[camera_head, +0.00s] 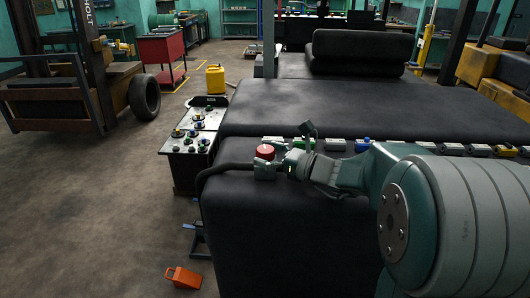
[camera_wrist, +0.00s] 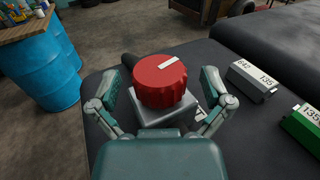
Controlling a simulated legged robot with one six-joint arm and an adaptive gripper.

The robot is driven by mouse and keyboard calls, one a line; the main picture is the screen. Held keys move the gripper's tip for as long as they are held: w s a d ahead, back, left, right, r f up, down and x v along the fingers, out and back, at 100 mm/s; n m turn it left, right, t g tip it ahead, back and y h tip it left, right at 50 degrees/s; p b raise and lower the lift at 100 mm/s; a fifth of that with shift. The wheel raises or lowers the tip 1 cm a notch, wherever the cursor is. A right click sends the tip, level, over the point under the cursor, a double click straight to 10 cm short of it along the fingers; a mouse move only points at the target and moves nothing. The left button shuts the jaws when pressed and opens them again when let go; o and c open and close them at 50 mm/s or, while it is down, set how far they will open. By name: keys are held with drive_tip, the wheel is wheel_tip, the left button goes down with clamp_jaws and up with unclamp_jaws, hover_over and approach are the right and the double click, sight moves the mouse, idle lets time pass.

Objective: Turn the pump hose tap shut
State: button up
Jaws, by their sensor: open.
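The tap is a round red ribbed knob with a white mark on top, on a grey block. In the wrist view the red tap knob (camera_wrist: 160,82) is in the middle, its white mark pointing to the upper right. My gripper (camera_wrist: 165,90) is open, with one finger on each side of the knob; I cannot tell whether either touches it. In the head view the knob (camera_head: 265,151) sits on the near black padded block, with my gripper (camera_head: 285,155) at its right. A black hose (camera_head: 222,167) runs from the grey block to the left and bends down.
Numbered grey (camera_wrist: 252,80) and green (camera_wrist: 303,125) blocks lie to the right in the wrist view. A control panel (camera_head: 191,128) stands left of the padded block. A blue drum (camera_wrist: 40,62) stands at left in the wrist view. Open floor lies at left.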

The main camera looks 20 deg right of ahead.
drive_tip(key=shift+w+a, duration=0.15)
drive_tip(key=shift+a, duration=0.05)
drive_tip(key=c, duration=1.1)
drive_tip(key=shift+c, duration=0.2)
drive_tip(key=shift+r+m+t+h, duration=0.1)
drive_tip(key=shift+m+t+h, duration=0.9)
drive_tip(key=shift+h, duration=0.2)
drive_tip(key=shift+m+t+h, duration=0.8)
drive_tip(key=shift+m+h, duration=0.2)
drive_tip(key=shift+h, duration=0.4)
